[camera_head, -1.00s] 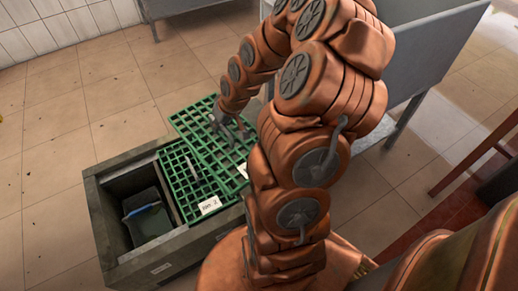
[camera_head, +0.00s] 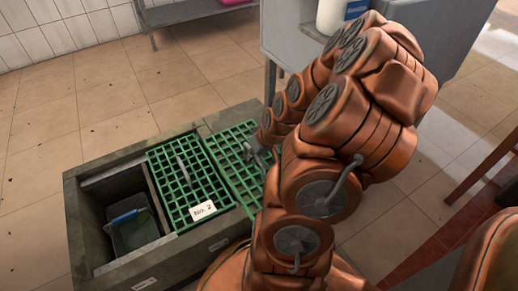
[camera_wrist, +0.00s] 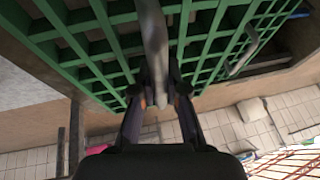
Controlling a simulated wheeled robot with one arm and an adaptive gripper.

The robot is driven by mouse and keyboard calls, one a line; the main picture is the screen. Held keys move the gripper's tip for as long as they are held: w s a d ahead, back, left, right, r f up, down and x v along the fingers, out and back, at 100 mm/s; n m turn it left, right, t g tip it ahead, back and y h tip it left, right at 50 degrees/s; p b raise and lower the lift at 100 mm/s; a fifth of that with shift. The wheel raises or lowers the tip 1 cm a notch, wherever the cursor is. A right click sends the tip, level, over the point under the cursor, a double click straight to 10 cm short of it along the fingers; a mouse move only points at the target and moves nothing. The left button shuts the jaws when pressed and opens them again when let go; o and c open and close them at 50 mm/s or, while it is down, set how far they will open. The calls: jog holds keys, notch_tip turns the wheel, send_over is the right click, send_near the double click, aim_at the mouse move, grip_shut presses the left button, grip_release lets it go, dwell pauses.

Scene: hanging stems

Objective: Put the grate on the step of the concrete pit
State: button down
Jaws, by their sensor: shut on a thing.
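The concrete pit (camera_head: 92,252) is a grey rectangular frame at lower left in the head view. A green grate (camera_head: 226,138) with a grey bar handle lies over its right part, roughly level with the grate beside it. My gripper (camera_head: 262,158) is shut on this handle; in the wrist view the fingers (camera_wrist: 160,98) close around the grey handle (camera_wrist: 155,40) under the green lattice (camera_wrist: 95,45). My arm hides the grate's right and near parts and the step under it. I cannot tell whether the grate touches the step.
A second green grate (camera_head: 178,190) labelled "No. 2" covers the pit's middle. A grey metal cabinet (camera_head: 300,42) with a white container (camera_head: 333,14) stands behind. Tiled floor (camera_head: 70,120) is clear at left.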

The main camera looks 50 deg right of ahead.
aim_at(250, 129)
jog(key=shift+s+d+f, duration=0.15)
jog(key=shift+d+f, duration=0.05)
jog(key=shift+f, duration=0.25)
jog(key=shift+d+f+b, duration=0.1)
jog(key=shift+d+b, duration=0.1)
jog(key=shift+b, duration=0.15)
jog(key=w+d+b, duration=0.1)
jog(key=w+d, duration=0.2)
jog(key=w+d+b, duration=0.2)
jog(key=w+d, duration=0.1)
jog(key=w, duration=0.1)
jog(key=w+d+f+b, duration=0.1)
jog(key=w+d, duration=0.3)
jog(key=shift+w+f, duration=0.1)
jog(key=shift+w, duration=0.05)
jog(key=shift+b, duration=0.3)
jog(key=shift+w+d, duration=0.15)
jog(key=shift+f+b, duration=1.15)
jog(key=shift+f, duration=0.6)
jog(key=shift+f, duration=0.1)
jog(key=c, duration=1.2)
grip_release()
jog(key=shift+f, duration=0.1)
jog(key=shift+r, duration=0.2)
